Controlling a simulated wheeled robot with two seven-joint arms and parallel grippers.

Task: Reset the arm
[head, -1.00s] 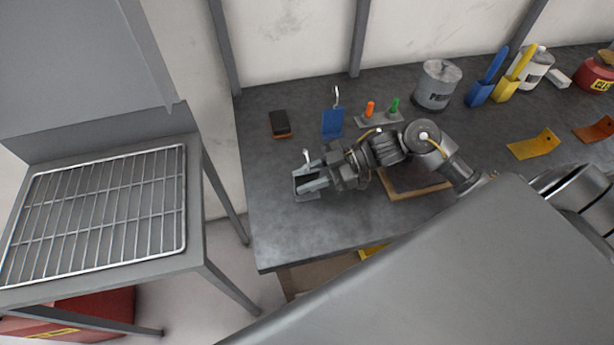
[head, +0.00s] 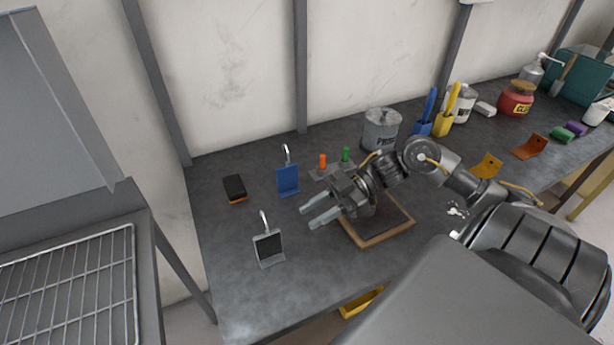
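My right gripper (head: 318,214) is over the workbench with its two fingers apart and nothing between them. It is to the right of a grey plate with a hook (head: 268,248), which stands on the bench, clear of the fingers. A blue plate with a hook (head: 288,180) stands behind and to the left of the gripper. A wooden-framed board (head: 378,236) lies under my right forearm and is partly hidden by it. My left gripper is not in view.
On the dark workbench (head: 225,265) are a black and orange block (head: 235,188), a stand with orange and green pegs (head: 332,171), a grey can (head: 381,129) and blue and yellow holders (head: 443,124). A wire rack (head: 75,285) is at left. The front left bench is clear.

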